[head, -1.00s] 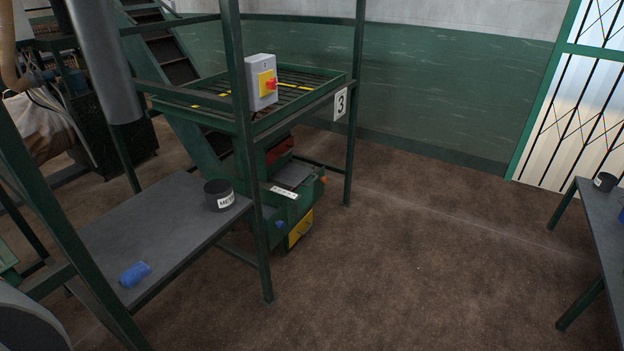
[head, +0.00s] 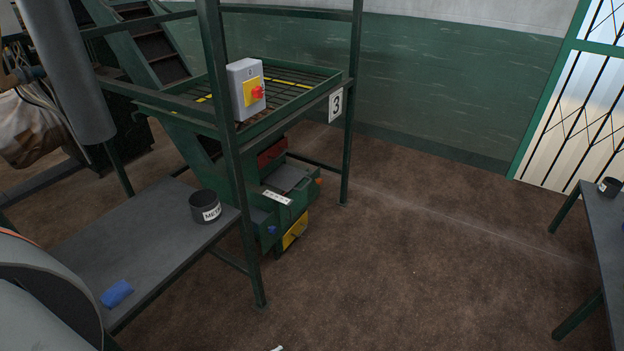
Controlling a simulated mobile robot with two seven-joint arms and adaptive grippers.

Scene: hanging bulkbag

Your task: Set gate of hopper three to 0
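Hopper three is the green frame with a slatted top (head: 300,92) and a white plate with the number 3 (head: 336,105) on its right post. A grey switch box (head: 243,90) with a red knob on a yellow plate is mounted on its front post. Under the top sits a green machine (head: 285,200) with a white label, a blue part and a yellow part low down. I cannot make out a gate setting or read the label. Neither gripper is recognizable in the head view; a large rounded part of mine fills the lower left.
A grey table (head: 150,235) left of the frame holds a dark labelled pot (head: 205,207) and a blue item (head: 117,293). Another table (head: 604,220) stands at the right edge with a dark pot (head: 609,187). The brown floor (head: 430,250) between is clear.

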